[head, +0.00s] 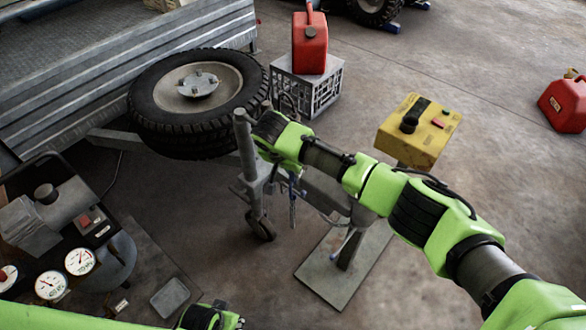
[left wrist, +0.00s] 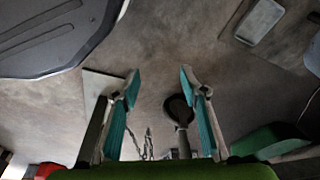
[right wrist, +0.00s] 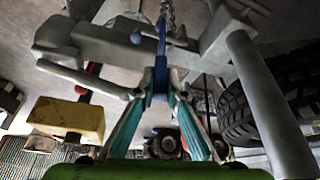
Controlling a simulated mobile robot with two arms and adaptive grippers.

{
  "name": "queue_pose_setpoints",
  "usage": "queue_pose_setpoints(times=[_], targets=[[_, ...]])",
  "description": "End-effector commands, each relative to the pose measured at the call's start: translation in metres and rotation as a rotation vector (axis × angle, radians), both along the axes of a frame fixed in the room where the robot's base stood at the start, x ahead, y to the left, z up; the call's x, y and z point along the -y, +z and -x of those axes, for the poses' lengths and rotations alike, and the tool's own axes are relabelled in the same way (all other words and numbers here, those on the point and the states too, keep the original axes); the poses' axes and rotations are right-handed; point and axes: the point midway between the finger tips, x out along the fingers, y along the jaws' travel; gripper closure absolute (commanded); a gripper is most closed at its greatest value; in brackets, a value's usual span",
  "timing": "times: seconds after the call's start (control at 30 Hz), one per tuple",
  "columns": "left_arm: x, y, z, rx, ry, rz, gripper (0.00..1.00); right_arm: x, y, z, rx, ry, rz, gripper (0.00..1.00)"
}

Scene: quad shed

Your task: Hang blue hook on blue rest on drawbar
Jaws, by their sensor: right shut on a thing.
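The blue hook (right wrist: 161,48) is between the fingertips of my right gripper (right wrist: 160,88), which is shut on it. A chain (right wrist: 168,12) runs up from the hook in the right wrist view; the chain also hangs beside the jockey post in the head view (head: 292,212). The grey drawbar (right wrist: 100,42) is close beyond the hook. A small blue tip (right wrist: 136,38) shows on it, left of the hook and apart from it; I cannot tell whether this is the blue rest. My left gripper (left wrist: 158,82) is open and empty above the floor.
A grey jockey post (head: 246,160) with a caster wheel (head: 262,227) stands beside my right wrist. A spare tyre (head: 198,95) lies behind. A yellow box on a stand (head: 420,130), a crate (head: 306,88) with a red can (head: 310,42), and a gauge machine (head: 60,240) stand around.

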Motion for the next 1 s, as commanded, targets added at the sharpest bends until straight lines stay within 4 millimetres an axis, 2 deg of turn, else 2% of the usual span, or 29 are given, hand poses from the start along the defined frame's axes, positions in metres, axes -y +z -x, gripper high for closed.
queue_pose_setpoints(times=[0.4,1.0], targets=[[-0.002,-0.014,0.013,-0.019,-0.001,-0.003,0.6,-0.001,0.001,0.0,0.0,-0.001,-0.002,1.0],[-0.002,-0.025,0.011,-0.013,-0.003,-0.003,0.6,-0.001,0.0,0.0,0.0,0.0,-0.001,1.0]])
